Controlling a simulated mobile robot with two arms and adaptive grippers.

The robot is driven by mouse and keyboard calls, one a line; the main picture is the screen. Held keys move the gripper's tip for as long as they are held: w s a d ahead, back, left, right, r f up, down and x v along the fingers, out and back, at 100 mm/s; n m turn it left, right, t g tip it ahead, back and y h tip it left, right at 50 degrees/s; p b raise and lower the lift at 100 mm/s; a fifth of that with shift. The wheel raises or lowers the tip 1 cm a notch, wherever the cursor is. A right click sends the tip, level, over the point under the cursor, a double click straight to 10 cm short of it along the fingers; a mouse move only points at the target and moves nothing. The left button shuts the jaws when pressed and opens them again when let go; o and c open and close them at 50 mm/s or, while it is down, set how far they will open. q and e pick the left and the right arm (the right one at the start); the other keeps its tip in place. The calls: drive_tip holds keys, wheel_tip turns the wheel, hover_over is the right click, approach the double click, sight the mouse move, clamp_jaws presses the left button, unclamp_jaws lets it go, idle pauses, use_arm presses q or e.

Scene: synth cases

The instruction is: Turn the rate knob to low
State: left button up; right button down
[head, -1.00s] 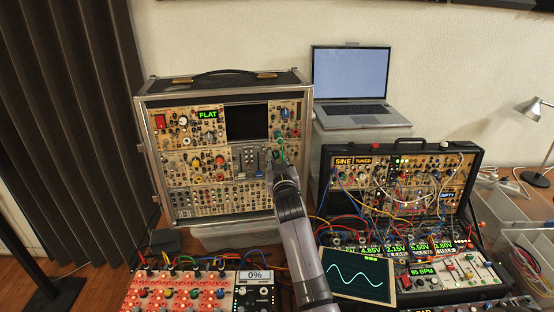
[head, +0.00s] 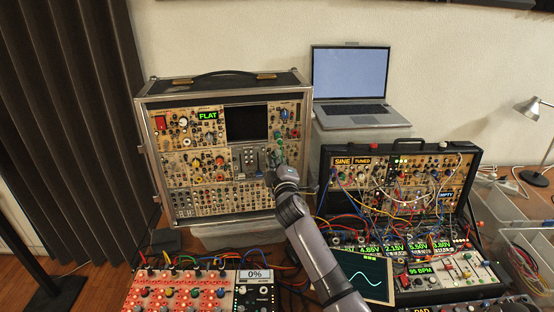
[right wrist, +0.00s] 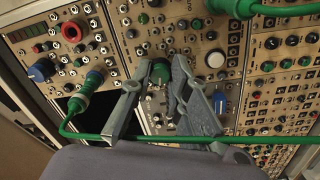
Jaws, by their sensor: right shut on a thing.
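The task's knob appears to be the green knob (right wrist: 160,70) on the tan modular panel in the right wrist view, though I cannot read its label or setting. My right gripper (right wrist: 160,66) has its fingers on either side of this knob and is shut on it. In the head view the right gripper (head: 279,167) is at the lower right of the silver-edged synth case (head: 148,150), and it hides the knob there. The case's display (head: 208,115) reads FLAT. My left gripper is not in view.
Green cable plugs (right wrist: 88,88) and a green cable (right wrist: 275,139) run close to the gripper. A blue knob (right wrist: 220,103) and a white knob (right wrist: 215,59) sit close by. A black patched case (head: 475,160) and a laptop (head: 350,85) stand to the right.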

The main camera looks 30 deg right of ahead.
drive_tip(key=n+p, duration=0.1)
drive_tip(key=n, duration=0.2)
drive_tip(key=n+p, duration=0.1)
drive_tip(key=n, duration=0.3)
drive_tip(key=n+p, duration=0.1)
drive_tip(key=n, duration=0.3)
drive_tip(key=shift+a+f+y, duration=0.1)
drive_tip(key=shift+f+y, duration=0.15)
drive_tip(key=shift+y, duration=0.05)
drive_tip(key=shift+f+n, duration=0.15)
drive_tip(key=shift+n, duration=0.25)
drive_tip(key=c, duration=1.9)
unclamp_jaws()
drive_tip(key=shift+s, duration=0.1)
drive_tip(key=o, duration=0.4)
drive_tip(key=shift+r, duration=0.25)
drive_tip(key=v, duration=1.1)
drive_tip(key=shift+s+a, duration=0.15)
drive_tip(key=shift+s, duration=0.25)
